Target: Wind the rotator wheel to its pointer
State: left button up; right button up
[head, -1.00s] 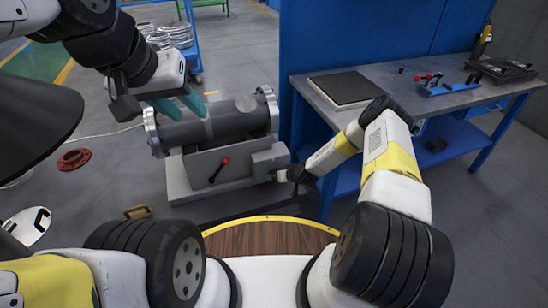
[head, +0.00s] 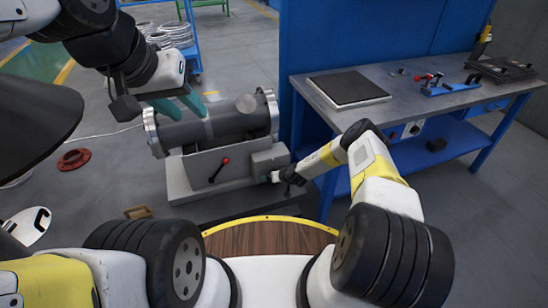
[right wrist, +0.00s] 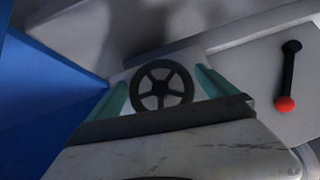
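The rotator wheel (right wrist: 162,86) is a black spoked hand wheel on the grey rotator base. In the right wrist view it shows between the two teal fingers of my right gripper (right wrist: 164,92), which stand apart, one on each side. I cannot tell whether they touch the rim. In the head view my right gripper (head: 274,176) is at the right end of the base (head: 180,178), and the wheel is hidden. I cannot make out the pointer. The grey flanged shell (head: 215,124) lies on the base. My left gripper (head: 182,106) is open above its left part.
A lever with a red knob (head: 226,161) sticks out of the base front, also seen in the right wrist view (right wrist: 285,103). A blue workbench (head: 430,95) stands at right, close to my right arm. A red flange ring (head: 74,159) lies on the floor at left.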

jog(key=c, duration=1.1)
dwell(0.5)
jog(key=o, duration=1.3)
jog(key=shift+r, duration=0.1)
jog(key=v, duration=0.7)
jog(key=shift+s+d+r, duration=0.15)
jog(key=shift+s, duration=0.1)
